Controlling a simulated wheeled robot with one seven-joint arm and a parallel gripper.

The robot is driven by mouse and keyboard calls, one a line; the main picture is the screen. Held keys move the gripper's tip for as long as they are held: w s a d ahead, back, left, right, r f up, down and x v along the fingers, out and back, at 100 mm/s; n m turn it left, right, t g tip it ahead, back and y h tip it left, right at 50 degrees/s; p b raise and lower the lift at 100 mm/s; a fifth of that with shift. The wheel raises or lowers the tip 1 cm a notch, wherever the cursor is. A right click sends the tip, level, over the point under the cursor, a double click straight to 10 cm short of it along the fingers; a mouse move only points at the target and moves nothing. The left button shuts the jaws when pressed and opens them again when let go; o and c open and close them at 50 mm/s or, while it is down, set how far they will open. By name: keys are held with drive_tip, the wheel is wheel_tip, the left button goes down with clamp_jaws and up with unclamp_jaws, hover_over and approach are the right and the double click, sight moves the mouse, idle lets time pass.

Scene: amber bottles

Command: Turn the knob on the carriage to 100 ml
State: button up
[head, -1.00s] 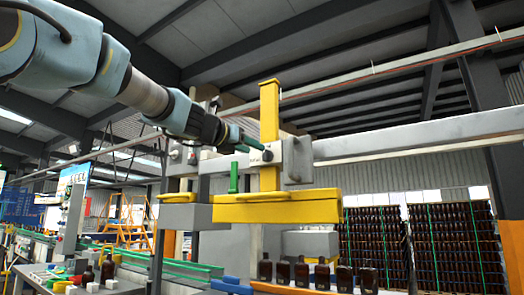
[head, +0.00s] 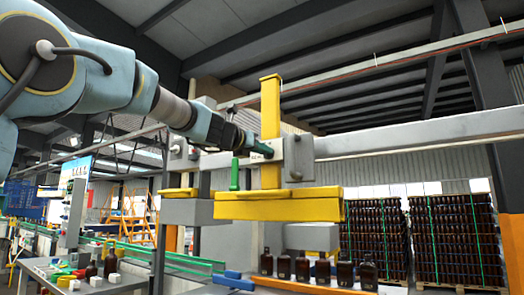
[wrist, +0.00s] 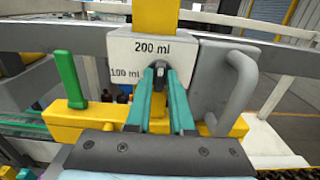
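The carriage is a yellow post (head: 270,130) with a pale plate (wrist: 125,50) and a yellow bar (head: 290,208) below. In the wrist view the plate reads "200 ml" at the top and "100 ml" at the left. A small dark knob (wrist: 158,78) sits below "200 ml"; it looks upright, towards that label, with its lower part hidden. My gripper (wrist: 160,74) is at the plate, its two teal fingers on either side of the knob. I cannot tell whether they press on it. The head view shows my gripper (head: 246,145) reaching the plate from the left.
A grey handle (wrist: 240,85) stands out close right of the plate. A green lever (wrist: 70,80) rises at the left. A grey rail (head: 420,135) runs behind. Amber bottles (head: 302,268) stand below the yellow bar, and stacked bottles (head: 455,240) stand at the back right.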

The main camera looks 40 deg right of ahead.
clamp_jaws()
idle(0.4)
drive_tip(key=shift+w+f+n+p, duration=0.1)
drive_tip(key=shift+n+p, duration=2.1)
drive_tip(key=shift+n, duration=2.25)
drive_tip(key=shift+w+f+n+p, duration=0.1)
drive_tip(key=shift+n+p, duration=2.1)
drive_tip(key=shift+n, duration=2.25)
drive_tip(key=shift+o, duration=2.3)
unclamp_jaws()
drive_tip(key=shift+a, duration=0.1)
